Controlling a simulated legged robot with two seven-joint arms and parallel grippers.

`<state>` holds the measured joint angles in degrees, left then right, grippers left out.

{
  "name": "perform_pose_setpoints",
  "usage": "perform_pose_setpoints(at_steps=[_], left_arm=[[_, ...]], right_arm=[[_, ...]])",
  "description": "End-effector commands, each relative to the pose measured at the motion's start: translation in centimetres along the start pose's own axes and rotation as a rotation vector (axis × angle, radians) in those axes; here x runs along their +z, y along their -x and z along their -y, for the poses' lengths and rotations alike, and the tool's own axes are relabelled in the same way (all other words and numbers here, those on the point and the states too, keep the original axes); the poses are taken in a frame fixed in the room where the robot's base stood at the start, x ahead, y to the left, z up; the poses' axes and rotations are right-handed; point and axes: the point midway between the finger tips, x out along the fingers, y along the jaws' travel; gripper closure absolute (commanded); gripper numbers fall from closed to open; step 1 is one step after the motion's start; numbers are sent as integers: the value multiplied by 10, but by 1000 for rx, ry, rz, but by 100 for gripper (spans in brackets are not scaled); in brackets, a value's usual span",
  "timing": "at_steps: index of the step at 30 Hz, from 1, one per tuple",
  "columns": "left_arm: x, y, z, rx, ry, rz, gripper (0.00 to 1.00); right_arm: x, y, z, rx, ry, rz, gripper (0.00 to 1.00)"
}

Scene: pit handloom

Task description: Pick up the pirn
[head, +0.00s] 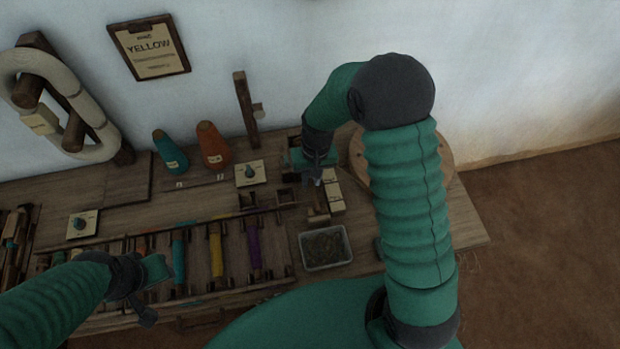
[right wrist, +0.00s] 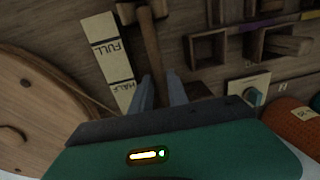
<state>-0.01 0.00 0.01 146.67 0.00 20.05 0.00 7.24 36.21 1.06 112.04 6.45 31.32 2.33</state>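Several wound pirns lie side by side in a rack on the bench in the head view: a teal pirn (head: 179,258), a yellow pirn (head: 216,250) and a purple pirn (head: 254,247). My right gripper (head: 318,178) is beyond the rack, above the bench, apart from these pirns. In the right wrist view its fingers (right wrist: 162,92) are apart, with a thin wooden stick (right wrist: 150,45) lying in line with the gap; I see no grip on it. My left gripper (head: 152,290) is over the rack's left part, its fingers apart and nothing visible between them.
A clear box (head: 325,247) stands right of the rack. A strip marked FULL and HALF (right wrist: 108,60) lies beside a round wooden disc (right wrist: 32,115). Teal (head: 170,152) and orange cones (head: 212,146) stand at the back. A framed YELLOW card (head: 149,47) hangs on the wall.

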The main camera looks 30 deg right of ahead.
Motion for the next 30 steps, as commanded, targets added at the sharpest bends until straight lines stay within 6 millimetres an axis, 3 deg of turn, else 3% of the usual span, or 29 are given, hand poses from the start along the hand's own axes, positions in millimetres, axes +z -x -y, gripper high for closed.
perform_pose_setpoints(at_steps=[1,4,17,26,30], left_arm=[[0,0,0,0,0,0,64],[0,0,0,0,0,0,64],[0,0,0,0,0,0,64],[-3,12,0,0,0,0,64],[-3,13,0,0,0,0,64]], right_arm=[[0,0,0,0,1,0,88],[0,0,0,-1,0,0,100],[-1,1,0,-1,1,0,100],[-1,36,2,-1,1,-4,100],[25,39,6,0,3,2,100]])
